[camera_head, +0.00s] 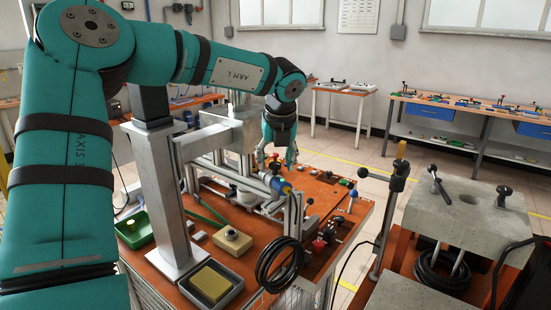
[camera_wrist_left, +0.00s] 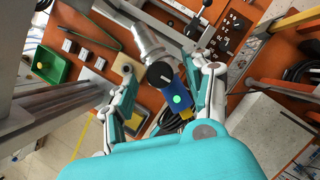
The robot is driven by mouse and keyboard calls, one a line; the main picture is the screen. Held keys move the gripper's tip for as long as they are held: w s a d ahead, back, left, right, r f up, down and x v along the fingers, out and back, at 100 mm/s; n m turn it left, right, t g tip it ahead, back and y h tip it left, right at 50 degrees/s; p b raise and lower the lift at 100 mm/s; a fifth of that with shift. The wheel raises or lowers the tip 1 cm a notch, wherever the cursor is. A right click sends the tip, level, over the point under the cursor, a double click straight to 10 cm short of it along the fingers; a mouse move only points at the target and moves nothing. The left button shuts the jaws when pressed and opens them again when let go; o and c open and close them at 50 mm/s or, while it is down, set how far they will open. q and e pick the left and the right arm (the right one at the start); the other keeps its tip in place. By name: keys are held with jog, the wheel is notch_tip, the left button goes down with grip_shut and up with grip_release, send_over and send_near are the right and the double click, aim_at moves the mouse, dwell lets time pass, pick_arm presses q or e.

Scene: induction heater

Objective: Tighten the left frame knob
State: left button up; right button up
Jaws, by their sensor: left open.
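My left gripper (camera_head: 277,160) points down over the metal frame on the orange table. In the left wrist view, its two fingers (camera_wrist_left: 170,72) are spread apart with nothing clamped between them. A round black knob (camera_wrist_left: 160,74) with a white line shows between the fingers, apart from both. It sits by a blue body (camera_wrist_left: 180,92) with a green dot, at the end of a silver cylinder (camera_wrist_left: 146,40). In the head view, the blue body (camera_head: 284,187) is just below the fingertips. I cannot tell for certain whether this black knob is the left frame knob.
The orange table holds a green bin (camera_head: 134,229), a grey tray with a yellow block (camera_head: 211,283), and a coiled black cable (camera_head: 278,266). A metal column (camera_head: 163,205) stands left of the frame. A concrete block (camera_head: 466,208) is at the right.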

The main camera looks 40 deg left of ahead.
pick_arm(q)
jog(key=shift+f, duration=0.15)
jog(key=shift+c, duration=0.2)
grip_shut()
